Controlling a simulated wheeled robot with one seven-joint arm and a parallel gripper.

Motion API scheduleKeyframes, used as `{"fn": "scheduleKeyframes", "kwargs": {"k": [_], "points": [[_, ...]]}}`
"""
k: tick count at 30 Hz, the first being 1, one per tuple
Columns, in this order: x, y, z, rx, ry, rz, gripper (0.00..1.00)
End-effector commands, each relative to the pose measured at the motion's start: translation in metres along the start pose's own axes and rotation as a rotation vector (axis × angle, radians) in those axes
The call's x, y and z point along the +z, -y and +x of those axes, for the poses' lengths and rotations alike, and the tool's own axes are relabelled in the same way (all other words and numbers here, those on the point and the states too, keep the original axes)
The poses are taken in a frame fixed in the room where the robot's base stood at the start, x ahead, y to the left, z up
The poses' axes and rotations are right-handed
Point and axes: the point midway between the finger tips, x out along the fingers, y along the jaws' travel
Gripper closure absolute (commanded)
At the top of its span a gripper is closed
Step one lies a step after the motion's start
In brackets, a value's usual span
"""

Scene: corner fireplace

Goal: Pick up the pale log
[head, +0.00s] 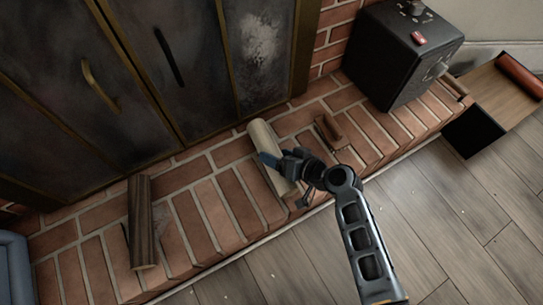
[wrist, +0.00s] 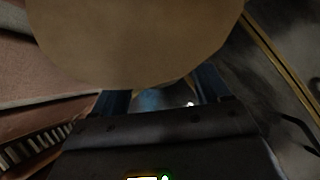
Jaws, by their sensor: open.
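The pale log (head: 262,139) lies on the brick hearth in front of the dark metal doors, its long side running from the doors toward the hearth's front edge. My gripper (head: 285,166) is over the log's middle in the head view and hides part of it. In the wrist view, a broad tan rounded surface, seemingly the pale log (wrist: 135,40), fills the top middle. The two blue fingers of my gripper (wrist: 162,98) stand apart at its lower edge, their tips hidden behind it. I cannot tell whether they touch the log.
A dark brown log (head: 141,222) lies to the left on the hearth (head: 200,219). A small reddish-brown piece (head: 330,130) lies right of the pale log. A black box (head: 392,52) stands farther right. Wooden floor (head: 440,215) is free in front.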

Motion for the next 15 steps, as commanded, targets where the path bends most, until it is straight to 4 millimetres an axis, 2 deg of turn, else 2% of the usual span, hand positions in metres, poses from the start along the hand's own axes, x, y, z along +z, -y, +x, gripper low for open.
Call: {"fn": "scheduleKeyframes", "kwargs": {"k": [2, 15], "points": [[-0.0002, 0.0001, -0.0003, 0.0, 0.0, 0.0, 0.27], [0.0001, -0.0007, -0.0007, 0.002, 0.0, 0.0, 0.7]]}}
